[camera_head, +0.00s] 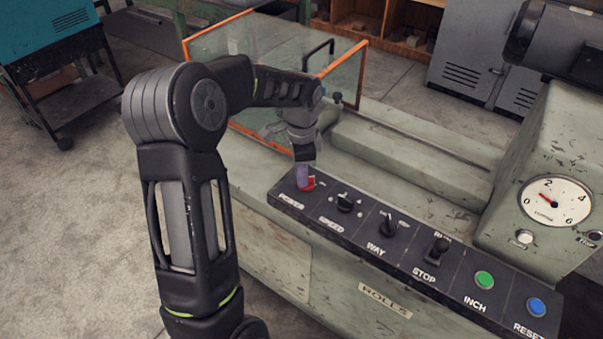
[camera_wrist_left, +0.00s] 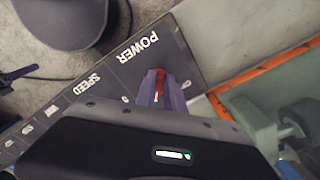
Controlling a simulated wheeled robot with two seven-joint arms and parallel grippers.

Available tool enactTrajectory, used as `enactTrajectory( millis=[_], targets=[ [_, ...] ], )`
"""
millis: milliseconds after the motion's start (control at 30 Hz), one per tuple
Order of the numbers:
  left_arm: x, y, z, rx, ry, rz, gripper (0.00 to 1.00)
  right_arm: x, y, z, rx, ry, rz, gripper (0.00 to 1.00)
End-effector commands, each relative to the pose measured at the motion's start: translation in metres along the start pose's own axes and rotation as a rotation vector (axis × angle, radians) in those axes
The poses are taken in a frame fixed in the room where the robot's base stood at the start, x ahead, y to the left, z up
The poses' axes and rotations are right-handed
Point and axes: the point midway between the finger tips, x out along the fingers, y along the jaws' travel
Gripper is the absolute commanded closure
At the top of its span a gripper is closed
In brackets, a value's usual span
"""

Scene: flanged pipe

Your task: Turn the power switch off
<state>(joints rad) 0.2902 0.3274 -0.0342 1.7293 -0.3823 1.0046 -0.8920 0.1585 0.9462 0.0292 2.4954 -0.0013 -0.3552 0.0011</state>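The red power switch (camera_head: 307,184) sits at the left end of the dark control panel, by the label POWER. My left gripper (camera_head: 303,175) points down at it, its purple fingers partly hiding the switch. In the left wrist view the red switch (camera_wrist_left: 158,79) shows in the narrow gap between the purple fingertips (camera_wrist_left: 161,82), which look closed around it. The POWER label (camera_wrist_left: 139,47) lies just beyond. Which position the switch is in cannot be made out. My right gripper is not in view.
Along the panel (camera_head: 372,262) stand the speed knob (camera_head: 346,202), way knob (camera_head: 388,225), run/stop lever (camera_head: 438,248), green inch button (camera_head: 484,280) and blue reset button (camera_head: 537,307). An orange-framed glass guard (camera_head: 347,84) stands behind my left wrist. A gauge (camera_head: 556,202) is at right.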

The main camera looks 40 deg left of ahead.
Motion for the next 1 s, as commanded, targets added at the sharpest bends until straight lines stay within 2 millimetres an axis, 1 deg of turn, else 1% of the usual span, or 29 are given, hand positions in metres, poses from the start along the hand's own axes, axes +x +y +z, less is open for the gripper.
enactTrajectory(
  millis=[33,133,733,1000],
  targets=[
    [-0.0001,0.0,0.0,0.0,0.0,0.0,0.92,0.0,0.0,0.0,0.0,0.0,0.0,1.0],
    [-0.0002,0.0,0.0,0.0,0.0,0.0,1.0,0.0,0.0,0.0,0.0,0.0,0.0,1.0],
    [-0.0003,0.0,-0.0001,-0.011,0.0,0.0,1.0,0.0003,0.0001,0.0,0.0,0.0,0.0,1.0],
    [-0.0001,0.001,-0.0003,-0.096,0.0,-0.001,1.0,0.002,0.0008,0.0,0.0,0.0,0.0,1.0]
  ],
)
